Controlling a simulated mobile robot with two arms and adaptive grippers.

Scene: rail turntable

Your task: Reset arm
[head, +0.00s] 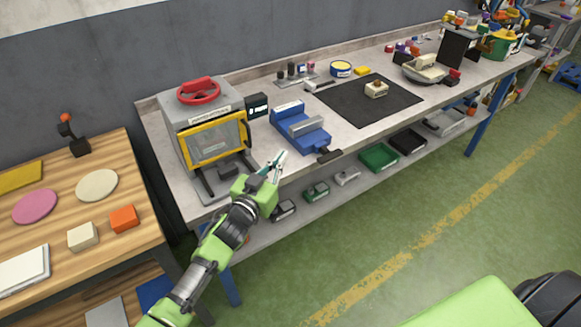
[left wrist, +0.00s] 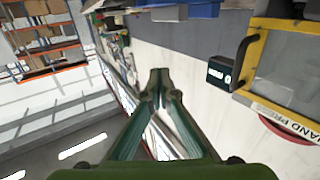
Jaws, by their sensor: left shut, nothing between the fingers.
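My left gripper (head: 272,166) is above the front edge of the grey workbench (head: 345,132), in front of the hand press and the blue vise. It is shut and empty. In the left wrist view its two green fingers (left wrist: 160,85) meet at the tips with nothing between them. The left arm reaches in from the lower left of the head view. My right gripper is in neither view.
The hand press (head: 211,142) with yellow frame and red wheel stands right behind the left gripper. The blue vise (head: 300,127) is beside it. A black mat (head: 345,112) lies further right. A wooden table (head: 65,235) with blocks and discs stands at left. Open floor lies in front.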

